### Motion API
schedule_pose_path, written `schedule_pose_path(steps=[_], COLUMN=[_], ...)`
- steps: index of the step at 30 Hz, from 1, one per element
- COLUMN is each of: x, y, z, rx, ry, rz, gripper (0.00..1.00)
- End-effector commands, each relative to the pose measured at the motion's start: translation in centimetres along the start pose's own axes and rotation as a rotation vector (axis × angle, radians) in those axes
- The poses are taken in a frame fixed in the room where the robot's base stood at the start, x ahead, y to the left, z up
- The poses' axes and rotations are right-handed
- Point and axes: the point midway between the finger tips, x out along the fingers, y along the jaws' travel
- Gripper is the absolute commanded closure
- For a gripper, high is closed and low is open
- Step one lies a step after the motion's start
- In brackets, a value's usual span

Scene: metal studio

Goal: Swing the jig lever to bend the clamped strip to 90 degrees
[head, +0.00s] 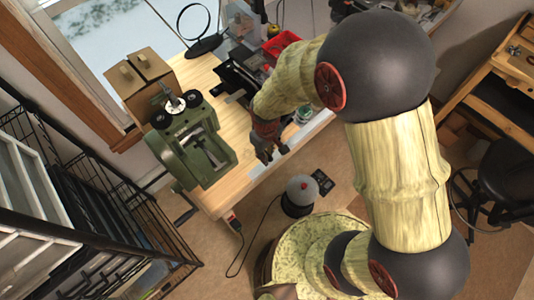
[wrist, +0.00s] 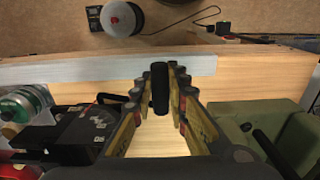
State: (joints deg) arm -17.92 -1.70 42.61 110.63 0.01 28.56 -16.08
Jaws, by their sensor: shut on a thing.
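My gripper (head: 268,148) is over the front part of the wooden bench, left of its middle. In the wrist view the fingers (wrist: 157,84) are closed around an upright black cylindrical handle (wrist: 160,92), which looks like the jig lever's grip. Its lower end and the link to the jig are hidden by the fingers and palm. The clamped strip and its bend angle cannot be made out in either view. A dark metal fixture (head: 238,76) stands behind the arm in the head view; I cannot tell whether it belongs to the jig.
A green machine (head: 190,158) stands left of my gripper, with a cardboard box (head: 140,75) behind it. A black box (wrist: 75,135) and jars (wrist: 22,103) crowd the other side. A grey strip (wrist: 110,68) runs along the bench's front edge. A red bin (head: 280,44) sits farther back.

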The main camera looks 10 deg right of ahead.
Motion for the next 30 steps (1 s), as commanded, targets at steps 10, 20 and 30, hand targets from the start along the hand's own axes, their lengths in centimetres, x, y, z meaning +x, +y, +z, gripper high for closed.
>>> schedule_pose_path(steps=[10, 20, 30], x=[-1.0, -2.3, -3.4], y=[-0.3, -0.5, -0.7], z=[-0.1, -0.1, -0.2], rx=[-0.001, -0.002, -0.001], ry=[0.002, 0.003, 0.004], rz=[0.001, 0.001, 0.002], gripper=[1.00, 1.00, 1.00])
